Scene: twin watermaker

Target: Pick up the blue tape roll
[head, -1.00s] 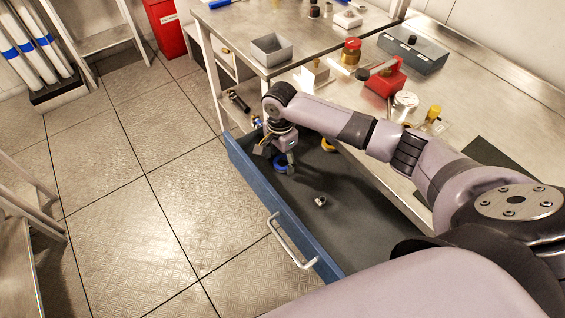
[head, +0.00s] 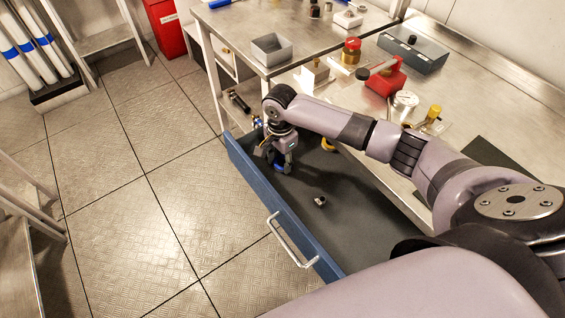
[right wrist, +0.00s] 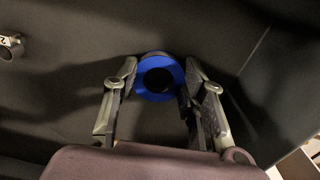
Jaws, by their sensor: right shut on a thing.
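The blue tape roll (head: 280,169) lies flat in the open blue drawer (head: 263,192), near its far-left end. My right gripper (head: 279,162) reaches down over it and is shut on it. In the right wrist view the blue tape roll (right wrist: 160,97) shows as a blue ring with a dark centre. The fingers of my right gripper (right wrist: 158,82) stand on either side of it. In the head view the fingers hide part of the roll. My left gripper is not in view.
A yellow roll (head: 328,145) and a small metal fitting (head: 320,201) lie in the drawer; the fitting (right wrist: 11,46) shows in the right wrist view too. The steel bench with a red block (head: 385,82) stands behind the drawer. The floor in front is clear.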

